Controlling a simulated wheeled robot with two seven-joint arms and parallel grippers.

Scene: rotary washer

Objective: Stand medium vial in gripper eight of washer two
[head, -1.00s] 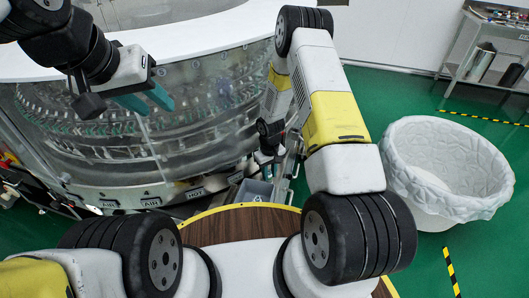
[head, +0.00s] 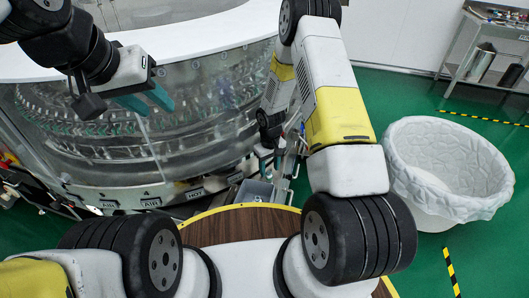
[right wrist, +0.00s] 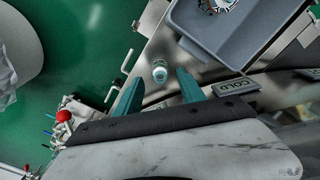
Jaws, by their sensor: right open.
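A small vial (right wrist: 160,70) with a pale, bluish top stands on a steel surface in the right wrist view. I cannot tell its size class. My right gripper (right wrist: 159,88) is open, with one teal finger on each side of the vial and a gap to each. In the head view the right gripper is low beside the washer, mostly hidden by my arm. The washer (head: 200,105) is a large round machine with a clear curved wall and a ring of grippers inside. My left gripper (head: 152,100) is in front of that wall, its teal fingers apart and empty.
A grey bin (right wrist: 203,38) with a round white item sits beside the vial. A COLD label (right wrist: 235,87) and a red-knobbed valve (right wrist: 64,115) are near. A white-lined tub (head: 445,208) stands on the floor at right. Clear green floor lies between.

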